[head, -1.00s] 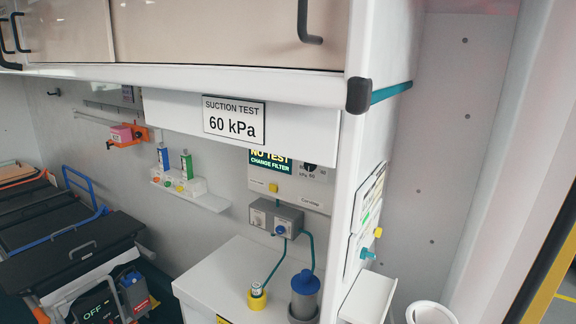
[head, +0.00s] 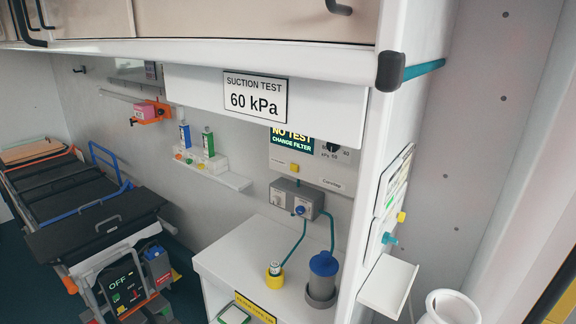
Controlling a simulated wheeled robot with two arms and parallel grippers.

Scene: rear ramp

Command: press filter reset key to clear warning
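The suction unit (head: 320,165) is mounted on the wall under the overhead cabinet. Its screen (head: 293,140) reads "NO TEST" and "CHANGE FILTER". A yellow key (head: 294,168) sits below the screen on the left of the unit's face; I cannot read any label on it. A dark dial (head: 331,147) with "kPa" markings is right of the screen, and the sign above partly covers the top of the unit. Neither of my grippers is in the head view.
A sign (head: 254,97) reads "SUCTION TEST 60 kPa". A stretcher (head: 95,215) stands left. A white partition (head: 385,140) bounds the right side.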

